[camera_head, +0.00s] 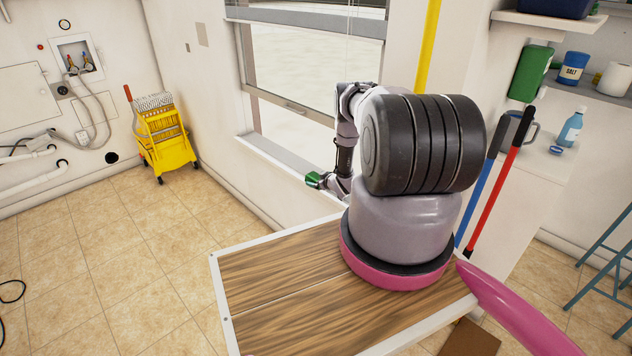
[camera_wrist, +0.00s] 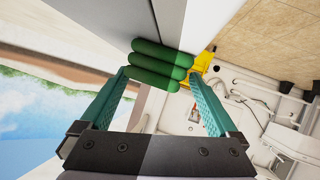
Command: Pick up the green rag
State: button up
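The green rag (camera_wrist: 160,66), folded or rolled into several thick layers, lies between the fingertips of my gripper (camera_wrist: 160,82) in the wrist view. The teal fingers are spread to about the rag's width and seem to press on its two sides. The far side of the rag is hidden.
A yellow mop bucket with wringer (camera_head: 165,140) stands on the tiled floor by the far wall. The window sill (camera_head: 275,155) is close beside my arm. A blue and a red handle (camera_head: 500,180) lean at the right counter. The middle floor is clear.

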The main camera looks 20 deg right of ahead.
jog(key=c, duration=0.9)
jog(key=shift+r, duration=0.1)
